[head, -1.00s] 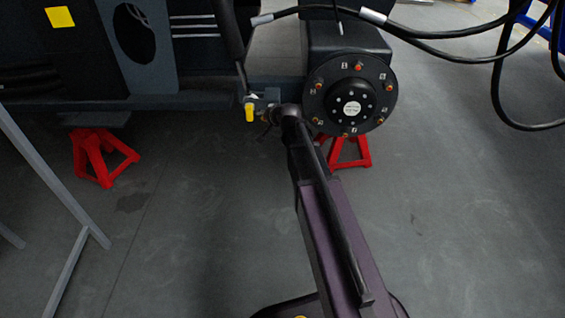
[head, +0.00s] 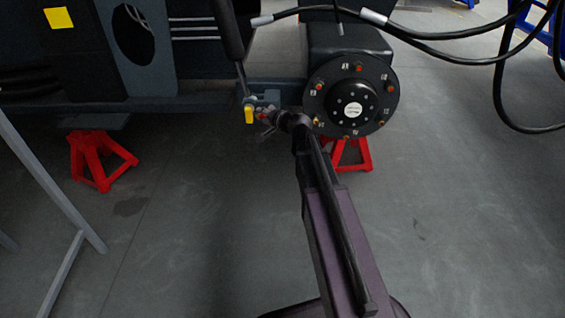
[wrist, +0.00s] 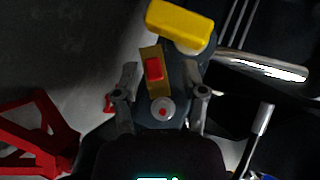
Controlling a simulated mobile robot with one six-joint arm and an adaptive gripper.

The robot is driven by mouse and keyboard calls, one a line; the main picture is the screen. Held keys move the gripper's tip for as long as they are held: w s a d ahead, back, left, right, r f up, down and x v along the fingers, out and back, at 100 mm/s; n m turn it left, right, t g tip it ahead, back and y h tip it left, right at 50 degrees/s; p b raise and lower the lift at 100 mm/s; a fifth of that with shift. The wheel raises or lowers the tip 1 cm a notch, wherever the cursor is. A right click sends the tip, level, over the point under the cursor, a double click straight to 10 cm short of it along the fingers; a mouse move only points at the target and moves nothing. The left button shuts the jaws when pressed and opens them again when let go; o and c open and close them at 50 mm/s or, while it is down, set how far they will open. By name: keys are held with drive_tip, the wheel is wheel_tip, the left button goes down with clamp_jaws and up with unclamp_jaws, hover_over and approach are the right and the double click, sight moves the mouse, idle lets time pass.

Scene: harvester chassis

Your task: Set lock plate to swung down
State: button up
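A valve with a yellow handle (head: 249,114) is mounted on the chassis, left of the round hub. In the wrist view the yellow handle (wrist: 180,24) lies across the top. Below it is a small brass-coloured plate with a red piece (wrist: 153,69), probably the lock plate. A silver round knob with a red centre (wrist: 162,110) lies below that. My gripper (wrist: 162,92) is open, its fingers on either side of the plate and knob, with no clear contact. In the head view my gripper (head: 268,124) is small and partly lost against the valve.
The black wheel hub (head: 352,108) with studs is close right of my wrist. A thin rod (head: 243,80) rises above the valve. Red stands (head: 98,160) support the chassis. Black hoses (head: 430,58) hang at upper right. Floor below is clear.

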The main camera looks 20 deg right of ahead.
drive_tip(key=p+v, duration=0.4)
drive_tip(key=v, duration=0.9)
drive_tip(key=s+a+f+n+g+p, duration=0.1)
drive_tip(key=s+a+n+g+p, duration=0.5)
drive_tip(key=a+g, duration=0.15)
drive_tip(key=s+r+n+g+h+p, duration=0.2)
drive_tip(key=s+g+h+p, duration=0.4)
drive_tip(key=s, duration=0.5)
drive_tip(key=shift+d+n+p, duration=0.4)
drive_tip(key=shift+n+p, duration=0.25)
drive_tip(key=shift+n, duration=0.15)
drive_tip(key=shift+s, duration=0.1)
